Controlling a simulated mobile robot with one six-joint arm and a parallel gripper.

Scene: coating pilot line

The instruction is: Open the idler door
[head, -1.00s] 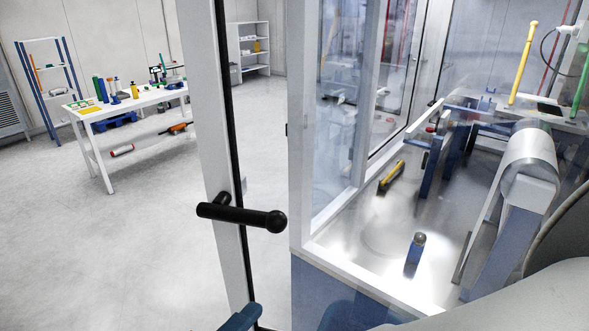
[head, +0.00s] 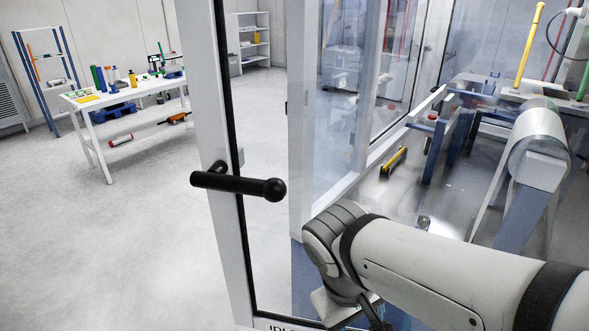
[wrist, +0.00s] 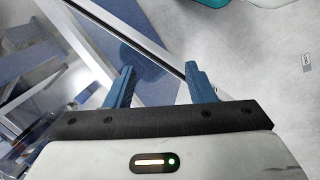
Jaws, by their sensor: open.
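The idler door shows in the head view as a pale upright frame (head: 207,130) with a black seal. Its lower rail carries a partly cut-off label starting "IDL". A black bar handle (head: 238,185) with a round end sticks out from the frame. Floor shows between this frame and the enclosure post (head: 300,130); I cannot tell the door's exact angle. My gripper (wrist: 160,78) is open and empty in the wrist view, its blue fingers near a pale rail with a black edge (wrist: 125,28). The handle does not show there. In the head view the fingers are out of sight, and my wrist is below and right of the handle.
A white workbench (head: 130,100) with bottles and tools stands on the left, far from the door. Inside the enclosure are a large pale roller (head: 537,140) and a yellow-and-black bar (head: 393,163). The floor left of the door is clear.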

